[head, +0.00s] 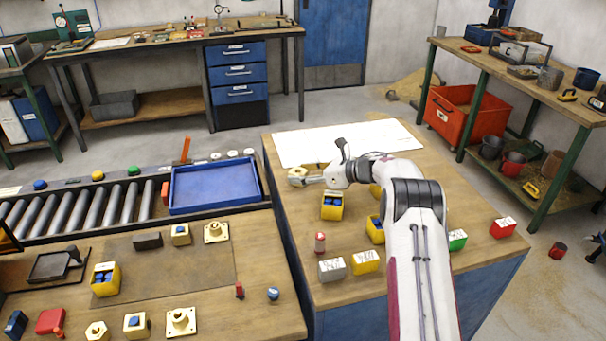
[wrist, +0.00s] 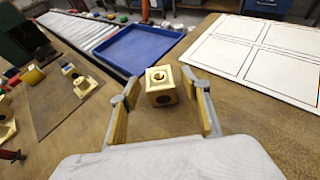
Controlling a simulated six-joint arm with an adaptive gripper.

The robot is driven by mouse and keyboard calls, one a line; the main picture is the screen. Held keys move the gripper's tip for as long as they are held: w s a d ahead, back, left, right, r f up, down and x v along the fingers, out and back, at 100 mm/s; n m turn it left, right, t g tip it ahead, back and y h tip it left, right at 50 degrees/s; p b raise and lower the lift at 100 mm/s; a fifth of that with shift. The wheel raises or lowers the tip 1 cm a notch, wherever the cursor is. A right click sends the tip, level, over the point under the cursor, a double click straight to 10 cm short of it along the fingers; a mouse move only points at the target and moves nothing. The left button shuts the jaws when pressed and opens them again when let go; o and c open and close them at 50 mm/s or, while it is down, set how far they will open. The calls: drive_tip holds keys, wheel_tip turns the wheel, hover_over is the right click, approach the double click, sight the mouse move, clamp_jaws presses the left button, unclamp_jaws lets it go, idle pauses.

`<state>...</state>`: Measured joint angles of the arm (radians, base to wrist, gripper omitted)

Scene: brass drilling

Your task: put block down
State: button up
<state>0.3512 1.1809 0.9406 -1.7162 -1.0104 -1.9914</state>
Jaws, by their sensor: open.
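A brass-coloured block (wrist: 161,87) with a round hole in its top and another in its front face shows in the wrist view. It sits upright on the wooden bench, between the tips of my gripper (wrist: 158,80). My gripper is open, with visible gaps between its yellow-padded fingers and the block. In the head view my gripper (head: 300,177) is low over the far left part of the right bench, and the block there is hard to tell from the fingers.
A white board (head: 345,142) with marked squares lies just beyond my gripper. Yellow boxes with blue tops (head: 332,205), a grey block (head: 332,270) and a red-topped cylinder (head: 320,243) stand nearer on the bench.

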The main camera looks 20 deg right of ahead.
drive_tip(key=shift+v, duration=6.05)
drive_tip(key=shift+w+r, duration=0.1)
